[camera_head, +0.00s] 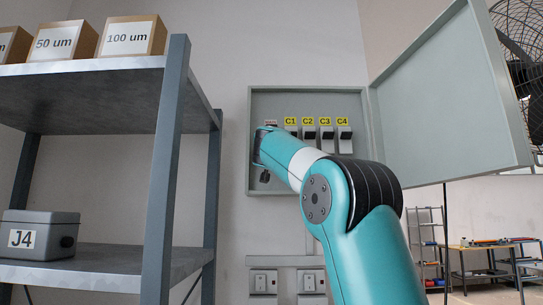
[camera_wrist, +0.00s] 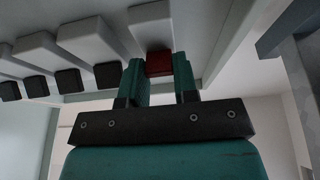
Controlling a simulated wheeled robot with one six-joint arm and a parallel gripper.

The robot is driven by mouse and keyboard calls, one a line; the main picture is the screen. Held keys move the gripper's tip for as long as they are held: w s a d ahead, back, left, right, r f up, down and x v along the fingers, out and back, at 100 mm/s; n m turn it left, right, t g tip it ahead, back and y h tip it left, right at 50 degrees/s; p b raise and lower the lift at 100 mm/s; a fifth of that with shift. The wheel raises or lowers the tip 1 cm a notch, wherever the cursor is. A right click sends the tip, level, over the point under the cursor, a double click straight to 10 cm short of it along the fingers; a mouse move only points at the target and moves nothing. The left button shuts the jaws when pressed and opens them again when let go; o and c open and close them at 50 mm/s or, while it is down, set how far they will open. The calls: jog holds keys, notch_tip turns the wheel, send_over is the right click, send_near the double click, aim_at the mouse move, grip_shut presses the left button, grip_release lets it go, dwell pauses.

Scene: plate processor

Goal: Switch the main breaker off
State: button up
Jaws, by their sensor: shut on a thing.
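The grey breaker box (camera_head: 255,105) is on the wall with its door (camera_head: 450,100) swung open to the right. In the head view my arm covers the main breaker at the left of the row, and my gripper is mostly hidden behind the arm. In the wrist view the main breaker lever (camera_wrist: 150,22) is pale with a red tip (camera_wrist: 159,62). My gripper (camera_wrist: 160,72) has one finger on each side of that red tip and is shut on it.
Breakers C1 (camera_head: 291,130), C2 (camera_head: 308,132), C3 (camera_head: 326,132) and C4 (camera_head: 344,133) stand right of the main breaker. Their black-tipped levers (camera_wrist: 107,74) show beside my gripper. A metal shelf (camera_head: 110,260) is at left, a fan (camera_head: 525,50) at right.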

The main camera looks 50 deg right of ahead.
jog(key=shift+w+f+t+b, duration=0.1)
jog(key=shift+f+t+b, duration=0.3)
jog(key=shift+b, duration=0.4)
jog(key=shift+r+h, duration=0.15)
jog(key=shift+h, duration=0.25)
jog(key=o, duration=0.9)
jog(key=b+v, duration=1)
jog(key=v, duration=0.7)
jog(key=shift+f, duration=0.2)
jog(key=shift+a, duration=0.1)
